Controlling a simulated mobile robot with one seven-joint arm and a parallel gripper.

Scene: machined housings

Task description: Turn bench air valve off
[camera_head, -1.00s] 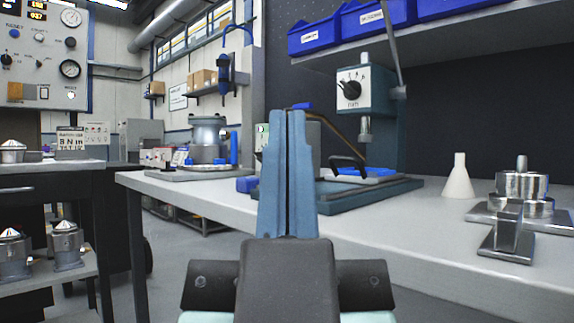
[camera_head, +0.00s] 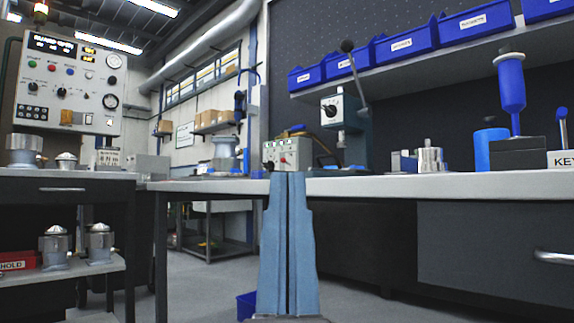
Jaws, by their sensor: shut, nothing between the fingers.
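My gripper (camera_head: 287,176) is shut and empty, its two blue fingers pressed together and pointing up the picture. Its tips overlap the front edge of the long grey bench (camera_head: 400,184). Just behind the tips on the bench stands a small pale control box (camera_head: 286,154) with a red knob and gauges or dials. A brown curved hose or handle with a blue end (camera_head: 297,129) shows above that box. I cannot tell for certain which part is the bench air valve; the gripper partly covers this area.
An arbor press (camera_head: 343,118) stands behind the bench edge, right of the box. A blue dispenser (camera_head: 511,85) and a blue cylinder (camera_head: 484,150) stand further right. A dark cart (camera_head: 66,192) and gauge panel (camera_head: 70,80) are at left. A blue bin (camera_head: 246,305) is on the floor.

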